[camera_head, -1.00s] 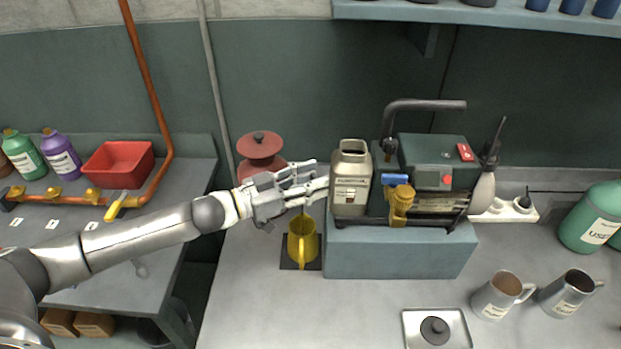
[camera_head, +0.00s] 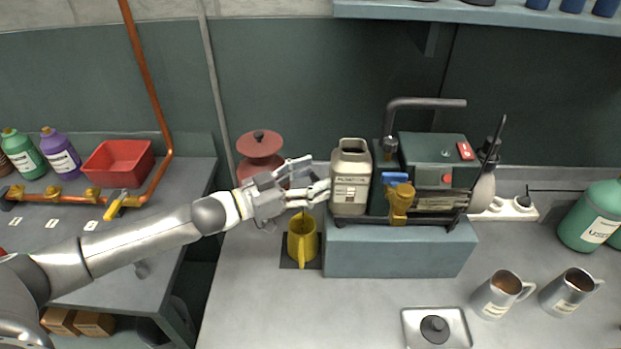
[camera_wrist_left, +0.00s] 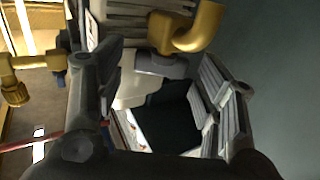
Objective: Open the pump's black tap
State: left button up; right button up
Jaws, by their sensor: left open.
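The pump (camera_head: 432,160) is a dark green machine on a blue-grey block, with a beige container (camera_head: 351,175) at its left end. My left gripper (camera_head: 319,175) is open just left of the container, above a yellow jug (camera_head: 302,240). The black tap is not clear in the head view. In the wrist view, a dark grey lever-like piece (camera_wrist_left: 165,65), which may be the black tap, shows beside a brass elbow (camera_wrist_left: 192,28), at the far end of the space between my open fingers (camera_wrist_left: 165,95). I cannot tell whether they touch it. My right gripper is not in view.
A blue lever (camera_head: 395,178) and a brass fitting (camera_head: 400,200) are on the pump's front. A red pot-like object (camera_head: 259,158) stands behind my gripper. Two metal mugs (camera_head: 497,295) (camera_head: 567,292) are at the right. The bench front left of the block is clear.

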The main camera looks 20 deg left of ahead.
pick_arm(q)
jog(key=v, duration=1.2)
dwell(0.4)
